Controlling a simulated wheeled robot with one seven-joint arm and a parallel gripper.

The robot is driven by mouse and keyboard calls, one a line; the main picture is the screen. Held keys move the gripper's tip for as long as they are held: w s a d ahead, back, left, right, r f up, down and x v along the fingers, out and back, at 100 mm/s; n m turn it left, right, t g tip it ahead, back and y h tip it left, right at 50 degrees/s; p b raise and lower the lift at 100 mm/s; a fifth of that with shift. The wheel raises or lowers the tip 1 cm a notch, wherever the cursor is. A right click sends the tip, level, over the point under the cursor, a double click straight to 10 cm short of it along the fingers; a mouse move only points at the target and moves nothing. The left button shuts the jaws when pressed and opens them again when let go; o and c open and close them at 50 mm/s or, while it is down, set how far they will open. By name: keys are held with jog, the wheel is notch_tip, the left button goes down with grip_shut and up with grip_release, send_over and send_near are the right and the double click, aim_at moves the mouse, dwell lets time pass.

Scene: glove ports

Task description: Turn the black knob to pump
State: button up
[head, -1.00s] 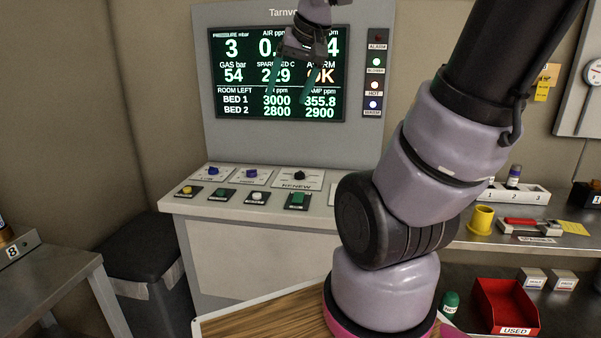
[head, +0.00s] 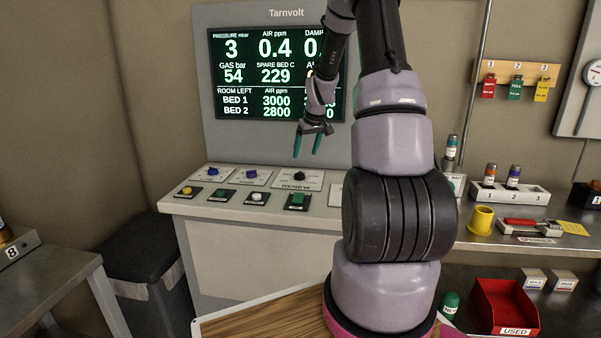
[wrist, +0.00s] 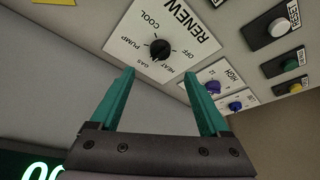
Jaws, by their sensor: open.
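The black knob (head: 300,176) sits on a white plate marked RENEW (head: 297,187) on the sloped console. In the wrist view the knob (wrist: 159,49) shows ringed by the labels OFF, HEAT, GAS, PUMP and COOL. Its exact pointer direction is too small to tell. My gripper (head: 307,145) hangs just above the knob in the head view, with green fingers pointing down. In the wrist view my gripper (wrist: 163,75) is open and empty, its fingertips on either side of the knob's lower edge, apart from it.
Two blue-purple knobs (head: 212,171) (head: 251,173) lie left of the black knob. Push buttons line the console front, including a green one (head: 297,199) below it. The screen (head: 235,75) stands behind. A shelf with tubes (head: 514,176) is at right.

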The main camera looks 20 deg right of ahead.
aim_at(300, 173)
jog(key=x, duration=1)
jog(key=shift+f, duration=0.2)
grip_shut()
